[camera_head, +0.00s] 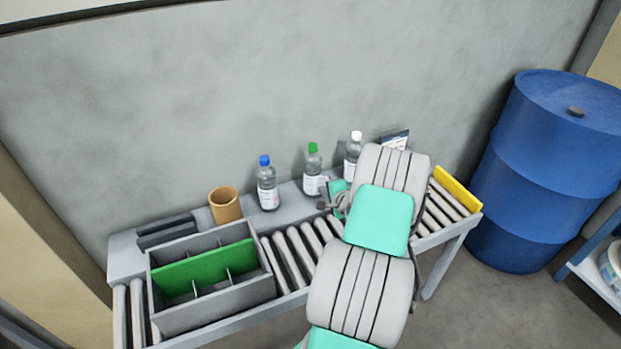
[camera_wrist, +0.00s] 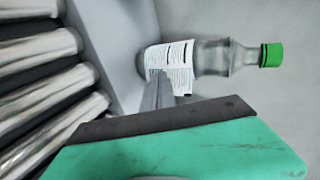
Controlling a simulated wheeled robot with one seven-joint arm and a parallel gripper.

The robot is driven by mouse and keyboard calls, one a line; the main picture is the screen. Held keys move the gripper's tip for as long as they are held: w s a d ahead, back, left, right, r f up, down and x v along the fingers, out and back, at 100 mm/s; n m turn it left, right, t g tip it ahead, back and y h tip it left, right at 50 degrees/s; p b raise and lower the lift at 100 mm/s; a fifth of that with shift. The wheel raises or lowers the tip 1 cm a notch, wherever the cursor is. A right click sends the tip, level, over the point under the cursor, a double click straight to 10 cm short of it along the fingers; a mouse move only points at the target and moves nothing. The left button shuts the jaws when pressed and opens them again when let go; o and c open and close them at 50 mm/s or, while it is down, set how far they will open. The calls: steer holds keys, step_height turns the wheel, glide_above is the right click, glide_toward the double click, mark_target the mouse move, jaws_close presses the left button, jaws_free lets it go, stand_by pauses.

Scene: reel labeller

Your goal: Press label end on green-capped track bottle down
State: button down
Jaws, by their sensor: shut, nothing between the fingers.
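The green-capped bottle (camera_head: 313,163) stands upright on the grey ledge behind the rollers, between the blue-capped and white-capped bottles. In the wrist view the same bottle (camera_wrist: 213,58) lies sideways in the picture, cap to the right. Its white printed label (camera_wrist: 178,54) wraps the lower body, and its edge by the fingers looks slightly uneven; I cannot tell whether an end stands off. My gripper (camera_wrist: 158,78) is shut and empty, with its fingertips at the label, touching or very close. In the head view my gripper (camera_head: 325,196) is partly hidden by my arm.
The blue-capped bottle (camera_head: 267,184) and a brown cup (camera_head: 224,206) stand left on the ledge. The white-capped bottle (camera_head: 352,155) stands close right, near my arm. A grey divided crate (camera_head: 213,302) sits on the rollers (camera_head: 290,255). A blue drum (camera_head: 545,165) stands at right.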

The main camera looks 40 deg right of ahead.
steer(key=shift+w+d+b, duration=0.3)
steer(key=shift+w+b, duration=0.55)
steer(key=shift+w, duration=0.1)
stand_by(4.0)
steer(key=shift+s+d+b, duration=0.15)
steer(key=shift+d+b, duration=0.15)
steer(key=shift+d, duration=0.3)
stand_by(0.5)
steer(key=shift+s+a+p, duration=0.2)
steer(key=shift+s+a, duration=0.1)
steer(key=shift+s, duration=0.65)
steer(key=shift+s+a+p, duration=0.2)
steer(key=shift+s+a, duration=0.1)
steer(key=shift+s, duration=0.65)
steer(key=shift+s+a+p, duration=0.2)
steer(key=shift+s+a, duration=0.1)
steer(key=shift+s, duration=0.65)
